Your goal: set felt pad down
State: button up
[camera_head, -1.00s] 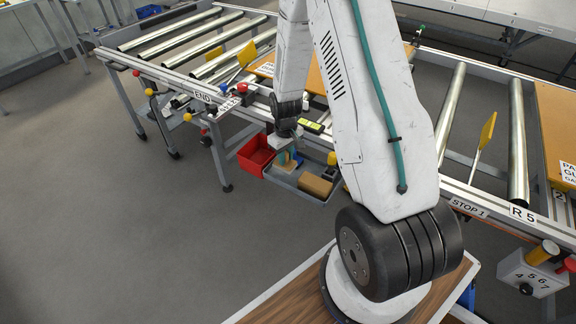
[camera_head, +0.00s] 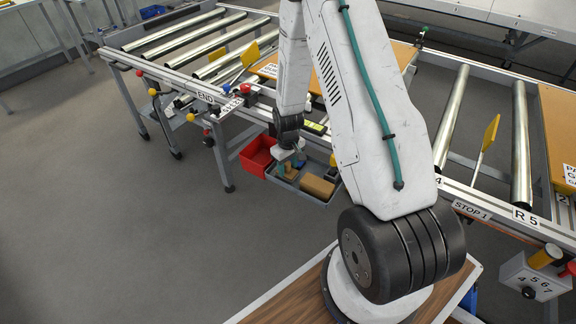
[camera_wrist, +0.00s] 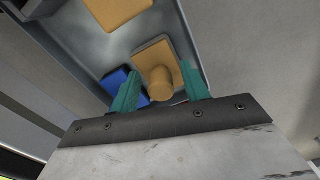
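A square tan pad with a round tan knob (camera_wrist: 158,66), which I take to be the felt pad, lies in the grey tray in the wrist view. A small tan patch (camera_head: 290,174) below my gripper in the head view seems to be the same thing. My gripper (camera_wrist: 160,70) has two teal fingers spread apart, one on each side of the knob. A gap shows between the left finger and the knob; the right finger is close to it, and contact cannot be told. In the head view my gripper (camera_head: 290,164) is low over the tray.
The grey tray (camera_head: 308,192) also holds a tan block (camera_head: 318,187), also in the wrist view (camera_wrist: 117,10), and a blue object (camera_wrist: 118,80) beside the pad. A red bin (camera_head: 257,155) stands left of the tray. The conveyor's rail (camera_head: 180,82) runs behind.

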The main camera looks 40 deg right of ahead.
notch_tip(320, 180, up, 12)
notch_tip(320, 180, up, 10)
send_over(288, 163)
jog(key=s+a, duration=0.2)
jog(key=a, duration=0.2)
jog(key=s+a+r, duration=0.5)
jog(key=s+r, duration=0.1)
jog(key=r, duration=0.4)
jog(key=s+a+r, duration=0.2)
jog(key=s+r, duration=0.1)
jog(key=s, duration=0.3)
jog(key=s+a+r, duration=0.2)
jog(key=s+r, duration=0.1)
jog(key=s, duration=0.4)
jog(key=s+a+r+m+t, duration=0.1)
jog(key=s+a+r, duration=0.1)
jog(key=s+r, duration=0.2)
jog(key=shift+s+a, duration=0.4)
jog(key=shift+s, duration=0.95)
